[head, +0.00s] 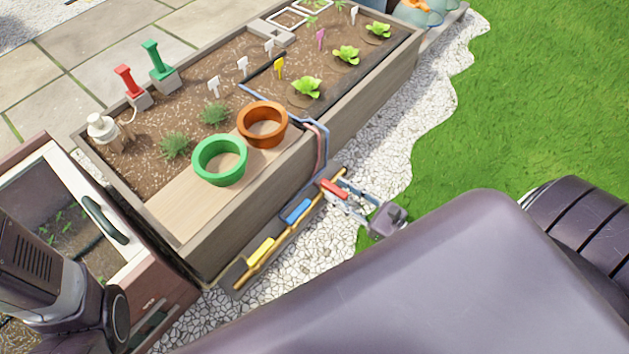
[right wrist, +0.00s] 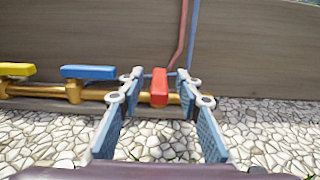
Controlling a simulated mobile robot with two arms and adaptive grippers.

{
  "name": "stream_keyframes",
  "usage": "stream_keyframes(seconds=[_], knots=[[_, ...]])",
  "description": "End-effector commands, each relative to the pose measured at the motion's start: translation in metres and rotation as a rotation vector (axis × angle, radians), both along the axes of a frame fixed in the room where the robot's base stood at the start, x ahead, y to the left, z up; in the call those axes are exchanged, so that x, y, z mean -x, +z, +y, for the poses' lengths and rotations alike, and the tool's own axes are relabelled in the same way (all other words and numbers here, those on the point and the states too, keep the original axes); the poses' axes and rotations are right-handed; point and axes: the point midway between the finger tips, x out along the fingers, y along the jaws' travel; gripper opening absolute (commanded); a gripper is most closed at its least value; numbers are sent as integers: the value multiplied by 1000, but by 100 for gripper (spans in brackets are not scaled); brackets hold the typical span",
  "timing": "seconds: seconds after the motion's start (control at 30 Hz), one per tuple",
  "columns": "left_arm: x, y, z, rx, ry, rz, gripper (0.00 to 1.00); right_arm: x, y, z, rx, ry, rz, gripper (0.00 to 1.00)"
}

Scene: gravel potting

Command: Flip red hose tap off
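The red hose tap (head: 334,188) is the right-most lever on a brass pipe along the planter's side. In the right wrist view the red lever (right wrist: 159,87) points toward the camera, between the fingertips of my right gripper (right wrist: 160,92). The fingers are apart, with a gap visible on both sides of the lever. In the head view my right gripper (head: 348,198) is at the red tap, low beside the planter. The left arm shows at the lower left, but its gripper is out of view.
A blue tap (right wrist: 88,72) and a yellow tap (right wrist: 17,69) sit further left on the brass pipe (right wrist: 45,91). The planter wall (right wrist: 260,50) stands behind. A green pot (head: 220,162) and an orange pot (head: 263,125) stand on its ledge. Gravel (head: 385,150) lies alongside.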

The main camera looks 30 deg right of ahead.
Motion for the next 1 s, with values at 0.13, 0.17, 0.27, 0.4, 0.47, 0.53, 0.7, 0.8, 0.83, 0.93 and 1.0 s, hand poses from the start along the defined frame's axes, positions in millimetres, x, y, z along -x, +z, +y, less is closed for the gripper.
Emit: stream_keyframes(seconds=[0.13,0.17,0.27,0.4,0.47,0.53,0.7,0.8,0.83,0.93,1.0], knots=[[0,-9,0,0,0,-1,40,-15,-1,6,0,2,-4,32],[0,-11,0,0,0,-1,40,-19,-1,8,0,2,-5,32],[0,-19,0,0,0,0,40,-35,-3,15,0,3,-4,32],[0,-28,0,0,0,0,40,-54,-2,23,-1,2,-3,32],[0,-30,0,0,0,1,40,-60,-2,25,-2,1,-2,32],[0,-33,0,0,0,1,40,-66,-1,27,-2,1,-1,32],[0,-33,0,0,0,0,40,-71,0,30,-1,0,0,32],[0,-33,0,0,0,0,40,-71,0,29,-2,0,1,32],[0,-33,0,0,0,0,40,-71,0,29,-2,0,1,32],[0,-33,0,0,0,0,40,-71,0,29,-2,0,1,26],[0,-33,0,0,0,0,40,-71,0,29,-2,0,1,19]])
